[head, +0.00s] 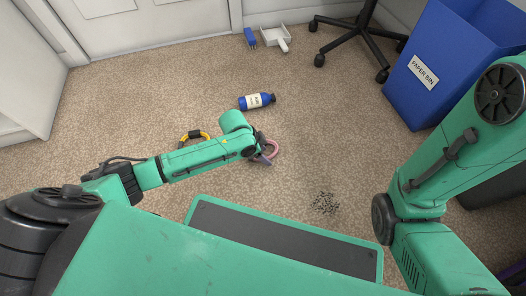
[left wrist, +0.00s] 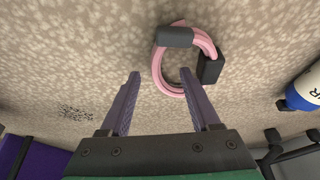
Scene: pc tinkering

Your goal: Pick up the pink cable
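The pink cable (head: 270,151) lies coiled on the carpet, partly hidden behind my left gripper in the head view. In the left wrist view the pink cable (left wrist: 168,72) is a loop with a dark grey sleeve and a black plug, just beyond the fingertips. My left gripper (left wrist: 161,74) is open, its two purple fingers spread apart with nothing between them. In the head view its hand (head: 256,145) is right beside the cable. My right arm shows at the right, but its gripper is out of view.
A yellow and black coiled cable (head: 193,137) lies behind my left arm. A blue paper bin (head: 440,70), chair base (head: 360,35), dustpan (head: 275,35) and blue brush (head: 250,38) are beyond. Dark debris (head: 325,203) is scattered on open carpet.

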